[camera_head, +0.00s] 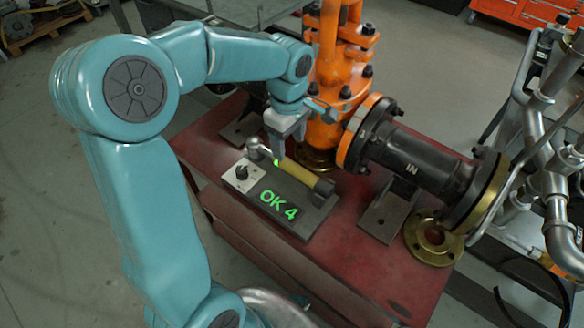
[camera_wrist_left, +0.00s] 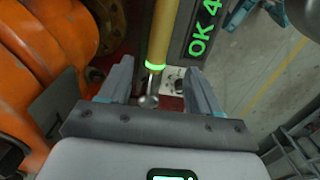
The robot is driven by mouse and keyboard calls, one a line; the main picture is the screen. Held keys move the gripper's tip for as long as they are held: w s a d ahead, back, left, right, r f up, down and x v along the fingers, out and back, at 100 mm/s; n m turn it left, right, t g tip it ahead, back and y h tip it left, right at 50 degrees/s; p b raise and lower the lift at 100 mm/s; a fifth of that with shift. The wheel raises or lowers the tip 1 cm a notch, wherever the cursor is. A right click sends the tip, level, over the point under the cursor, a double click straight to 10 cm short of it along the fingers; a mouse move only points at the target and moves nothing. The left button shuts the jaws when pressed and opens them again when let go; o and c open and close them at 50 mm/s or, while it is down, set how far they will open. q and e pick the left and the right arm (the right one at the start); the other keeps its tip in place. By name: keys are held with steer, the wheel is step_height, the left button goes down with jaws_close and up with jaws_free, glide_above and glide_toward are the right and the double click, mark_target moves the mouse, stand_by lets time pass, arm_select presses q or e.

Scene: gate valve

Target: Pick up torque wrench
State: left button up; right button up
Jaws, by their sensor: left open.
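The torque wrench (camera_head: 298,172) has a yellow handle, a green ring and a silver round-ended head. It lies along a grey block (camera_head: 318,217) that shows a green "OK 4", on the red bench. My left gripper (camera_head: 282,146) is open and points down just above the wrench near its green ring. In the left wrist view the wrench (camera_wrist_left: 159,38) runs between the two open fingers (camera_wrist_left: 160,86), its ball end close to the gripper's base. I see no grip on it; whether a finger touches it I cannot tell. My right gripper is not in view.
The orange gate valve (camera_head: 338,85) stands just behind and right of the gripper. Its black "IN" pipe (camera_head: 412,163) extends right over the red bench (camera_head: 372,268). A brass ring (camera_head: 434,240) lies at the bench's right. The bench front is clear.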

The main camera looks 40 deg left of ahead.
mark_target(290, 162)
arm_select(q)
step_height(290, 162, down, 6)
steer(key=shift+b, duration=0.4)
step_height(290, 162, down, 4)
steer(key=shift+w+f+b, duration=0.15)
steer(key=shift+f+b, duration=0.05)
steer(key=shift+b, duration=0.2)
steer(key=shift+r, duration=0.1)
jaws_close()
